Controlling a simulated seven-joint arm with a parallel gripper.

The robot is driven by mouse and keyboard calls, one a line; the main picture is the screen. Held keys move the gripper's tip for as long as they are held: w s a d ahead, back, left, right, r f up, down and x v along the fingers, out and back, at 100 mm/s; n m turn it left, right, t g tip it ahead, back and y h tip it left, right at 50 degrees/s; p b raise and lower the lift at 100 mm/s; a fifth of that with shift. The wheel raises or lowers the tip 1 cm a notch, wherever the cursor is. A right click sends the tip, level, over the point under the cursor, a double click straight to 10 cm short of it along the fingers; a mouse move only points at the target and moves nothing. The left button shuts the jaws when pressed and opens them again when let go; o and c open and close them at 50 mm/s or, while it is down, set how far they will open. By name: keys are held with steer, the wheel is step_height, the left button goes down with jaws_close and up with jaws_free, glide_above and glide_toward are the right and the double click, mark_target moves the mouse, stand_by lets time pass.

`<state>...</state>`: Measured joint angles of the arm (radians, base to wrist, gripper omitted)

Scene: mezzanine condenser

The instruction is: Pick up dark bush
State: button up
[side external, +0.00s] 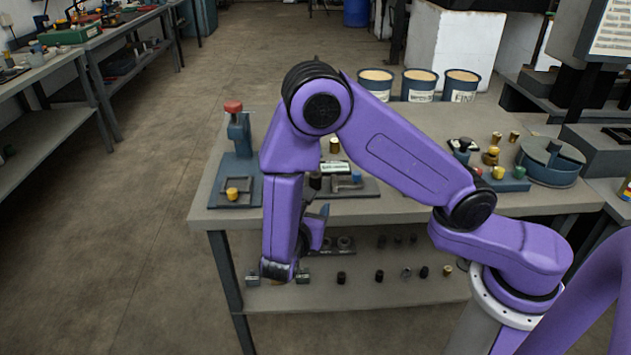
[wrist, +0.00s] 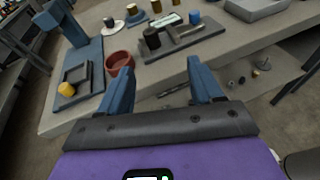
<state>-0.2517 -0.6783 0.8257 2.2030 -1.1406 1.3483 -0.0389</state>
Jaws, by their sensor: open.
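A dark cylindrical bush (wrist: 152,39) stands upright on a grey fixture plate (wrist: 185,42) in the wrist view. A dark cylinder beside my forearm in the side view (side external: 315,181) appears to be the same bush. My gripper (wrist: 160,86) is open and empty, its two blue fingers spread apart. In the side view my gripper (side external: 279,277) hangs low at the table's front edge, apart from the bush and to its front left. Several other dark bushes, one of them here (side external: 379,275), lie on the lower shelf.
A red bowl-like part (wrist: 119,62) and a blue press (side external: 239,135) with a yellow piece (side external: 232,194) are on the left of the table (side external: 215,205). A round blue container (side external: 550,163) stands at the right.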

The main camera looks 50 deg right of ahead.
steer(key=a+f+n, duration=0.1)
steer(key=t, duration=0.1)
glide_toward(316, 181)
steer(key=shift+n, duration=0.3)
steer(key=x, duration=0.4)
steer(key=shift+w+a+r, duration=0.15)
steer(key=shift+w+r, duration=0.15)
steer(key=shift+x, duration=2.6)
steer(key=shift+s, duration=0.15)
steer(key=c, duration=1.2)
